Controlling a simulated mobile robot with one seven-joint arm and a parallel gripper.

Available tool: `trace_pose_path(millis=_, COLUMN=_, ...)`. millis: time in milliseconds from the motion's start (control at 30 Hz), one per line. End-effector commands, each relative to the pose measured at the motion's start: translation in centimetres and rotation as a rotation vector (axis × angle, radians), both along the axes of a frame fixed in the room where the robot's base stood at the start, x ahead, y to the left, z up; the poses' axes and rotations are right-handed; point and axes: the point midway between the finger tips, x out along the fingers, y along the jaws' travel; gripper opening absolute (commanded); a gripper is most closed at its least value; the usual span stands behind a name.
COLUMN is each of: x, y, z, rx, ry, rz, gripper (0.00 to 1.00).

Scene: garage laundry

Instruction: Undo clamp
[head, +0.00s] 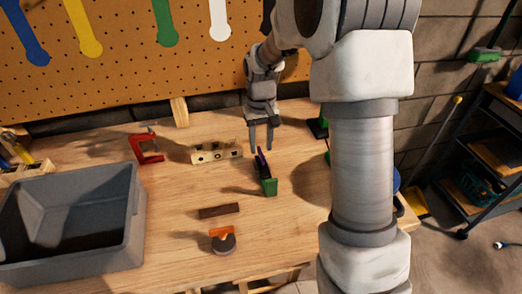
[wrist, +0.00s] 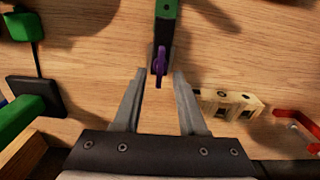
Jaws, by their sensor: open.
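A green and dark clamp-like tool (head: 267,179) with a purple lever (head: 261,158) stands on the wooden workbench, right of its middle. In the wrist view the green part (wrist: 166,12) is at the top, and the purple lever (wrist: 158,68) points toward my gripper. My gripper (head: 261,149) is open, fingers pointing down, just behind the tool. In the wrist view the lever tip lies between the fingertips of my gripper (wrist: 159,78), with gaps on both sides. I cannot tell its exact height. A red C-shaped clamp (head: 136,149) stands at the back left.
A cream block with holes (head: 217,153) sits left of my gripper. A dark brown bar (head: 219,211) and an orange-and-dark round item (head: 223,241) lie in front. A grey bin (head: 140,205) fills the left. A pegboard (head: 120,70) is behind. Green objects (wrist: 22,117) are nearby.

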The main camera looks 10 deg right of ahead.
Motion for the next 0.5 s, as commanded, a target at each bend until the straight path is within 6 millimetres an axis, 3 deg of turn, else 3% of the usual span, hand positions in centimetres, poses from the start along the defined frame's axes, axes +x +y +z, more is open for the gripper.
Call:
trace_pose_path(millis=200, x=0.0, y=0.0, z=-2.2, rx=0.0, ry=0.001, rz=-0.001, gripper=0.41)
trace_pose_path(millis=500, x=0.0, y=0.0, z=-2.5, rx=0.0, ry=0.0, rz=0.0, gripper=0.41)
